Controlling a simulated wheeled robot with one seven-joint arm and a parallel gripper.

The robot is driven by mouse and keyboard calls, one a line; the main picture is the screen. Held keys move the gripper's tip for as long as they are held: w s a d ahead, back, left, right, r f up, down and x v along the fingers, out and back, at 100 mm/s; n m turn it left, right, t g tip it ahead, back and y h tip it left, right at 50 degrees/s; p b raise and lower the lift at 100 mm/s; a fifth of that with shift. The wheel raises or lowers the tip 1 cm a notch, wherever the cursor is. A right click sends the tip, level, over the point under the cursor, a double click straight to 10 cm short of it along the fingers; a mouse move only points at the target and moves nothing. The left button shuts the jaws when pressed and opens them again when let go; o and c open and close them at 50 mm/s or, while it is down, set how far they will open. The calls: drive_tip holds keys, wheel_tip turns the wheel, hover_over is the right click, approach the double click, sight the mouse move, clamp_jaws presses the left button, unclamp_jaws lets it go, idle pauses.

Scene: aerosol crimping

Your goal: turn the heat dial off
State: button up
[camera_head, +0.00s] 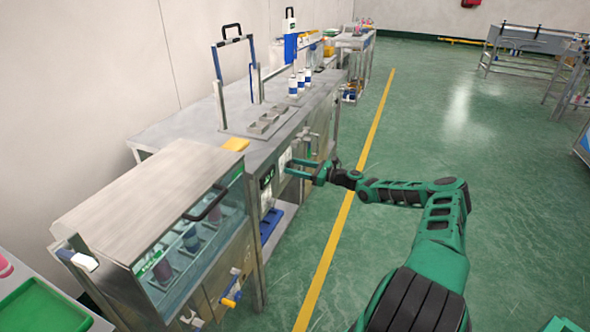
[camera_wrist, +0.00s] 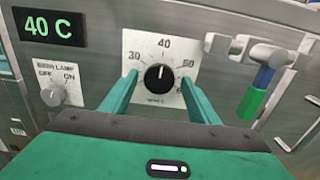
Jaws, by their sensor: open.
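The heat dial (camera_wrist: 159,77) is a round black knob on a white square plate in the wrist view. Its white pointer line points up, toward the 40 mark. My gripper (camera_wrist: 160,82) is open, with one green finger on each side of the dial, and no clear contact shows. In the head view my gripper (camera_head: 289,168) reaches to the bench's front panel, and the dial is too small to make out there. A display (camera_wrist: 50,27) left of the dial reads 40 C in green.
A grey lamp switch (camera_wrist: 54,95) with OFF and ON marks sits left of the dial. A valve with a blue and green handle (camera_wrist: 262,80) sticks out to the right. A glass-fronted tank (camera_head: 190,250) stands nearer.

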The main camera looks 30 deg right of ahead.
drive_tip(key=shift+c, duration=0.2)
drive_tip(key=c, duration=1)
drive_tip(key=shift+d, duration=0.25)
drive_tip(key=shift+a, duration=0.25)
